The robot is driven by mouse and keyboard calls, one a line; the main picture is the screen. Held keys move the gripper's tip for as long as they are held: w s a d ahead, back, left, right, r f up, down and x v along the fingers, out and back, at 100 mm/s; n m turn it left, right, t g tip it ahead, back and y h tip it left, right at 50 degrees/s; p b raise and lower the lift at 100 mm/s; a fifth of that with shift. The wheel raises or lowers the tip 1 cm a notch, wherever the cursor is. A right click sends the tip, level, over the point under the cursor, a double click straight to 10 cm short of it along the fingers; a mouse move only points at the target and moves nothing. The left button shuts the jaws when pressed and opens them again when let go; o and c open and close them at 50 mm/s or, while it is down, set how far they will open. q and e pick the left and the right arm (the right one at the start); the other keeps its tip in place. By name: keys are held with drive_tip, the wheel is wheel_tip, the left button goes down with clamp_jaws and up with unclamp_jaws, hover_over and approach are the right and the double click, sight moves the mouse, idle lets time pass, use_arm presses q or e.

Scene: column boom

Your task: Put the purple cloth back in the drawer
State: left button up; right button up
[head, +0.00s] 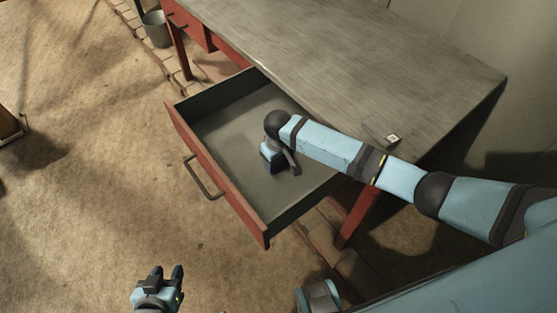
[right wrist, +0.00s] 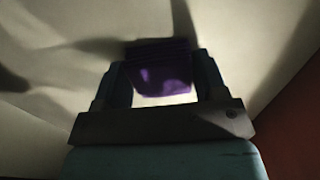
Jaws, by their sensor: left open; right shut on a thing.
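The drawer (head: 214,193) has a red front and a dark handle, and is pulled out of the red-legged desk. My right gripper (head: 273,166) points down inside the open drawer. In the right wrist view the purple cloth (right wrist: 160,62) is between the two fingers of my right gripper (right wrist: 160,82), which is shut on it. The cloth is hidden in the head view behind the gripper. I cannot tell whether the cloth touches the drawer bottom. My left gripper (head: 167,273) is open and empty, low over the floor in front of the drawer.
The grey desktop (head: 350,75) extends above and behind the drawer, with a small pale item (head: 392,138) near its front edge. A grey bucket (head: 157,28) stands by the far desk leg.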

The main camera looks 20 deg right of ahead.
drive_tip(key=shift+f, duration=0.15)
drive_tip(key=o, duration=0.9)
drive_tip(key=shift+c, duration=0.2)
wheel_tip(320, 180, up, 12)
drive_tip(key=p, duration=0.1)
